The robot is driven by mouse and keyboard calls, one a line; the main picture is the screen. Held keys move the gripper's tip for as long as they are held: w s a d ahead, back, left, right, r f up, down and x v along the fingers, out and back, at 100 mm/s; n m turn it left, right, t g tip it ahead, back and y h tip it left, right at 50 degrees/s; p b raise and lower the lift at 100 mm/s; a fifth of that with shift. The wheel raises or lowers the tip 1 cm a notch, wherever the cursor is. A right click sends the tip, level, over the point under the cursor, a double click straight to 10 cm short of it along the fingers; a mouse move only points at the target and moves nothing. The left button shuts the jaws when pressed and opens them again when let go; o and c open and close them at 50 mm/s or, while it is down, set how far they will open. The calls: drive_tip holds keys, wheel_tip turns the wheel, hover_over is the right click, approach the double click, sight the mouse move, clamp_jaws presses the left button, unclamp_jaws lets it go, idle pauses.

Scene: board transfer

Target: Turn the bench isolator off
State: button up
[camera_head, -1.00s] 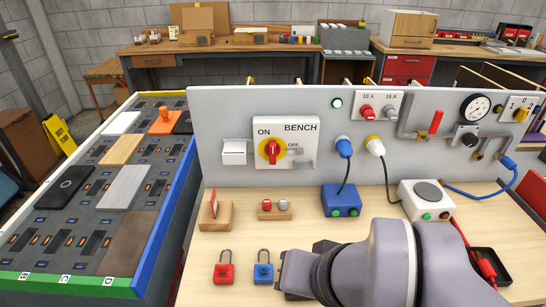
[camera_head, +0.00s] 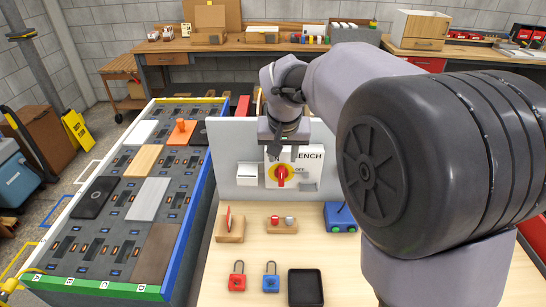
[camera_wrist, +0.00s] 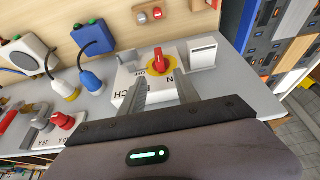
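The bench isolator is a red knob (camera_head: 281,177) on a yellow disc, set in a white panel marked BENCH (camera_head: 311,153). ON is partly covered by my gripper; OFF stands right of the knob. The knob's handle looks upright in the head view. My gripper (camera_head: 281,139) is in front of the panel's upper part. In the wrist view its two fingers (camera_wrist: 161,88) are spread apart with nothing between them. The red knob (camera_wrist: 159,61) lies beyond the fingertips, roughly in line with the gap; I see no contact.
A white box (camera_head: 247,174) is left of the isolator. Red (camera_head: 237,277) and blue (camera_head: 271,277) padlocks and a black tray (camera_head: 305,288) are on the bench front. Blue and white plugs (camera_wrist: 90,79) are near the isolator panel. My arm hides the bench's right side.

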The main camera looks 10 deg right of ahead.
sight(282, 171)
drive_tip(key=b+x, duration=0.2)
drive_tip(key=x, duration=0.7)
drive_tip(key=shift+w+f, duration=0.1)
drive_tip(key=shift+f, duration=0.25)
clamp_jaws()
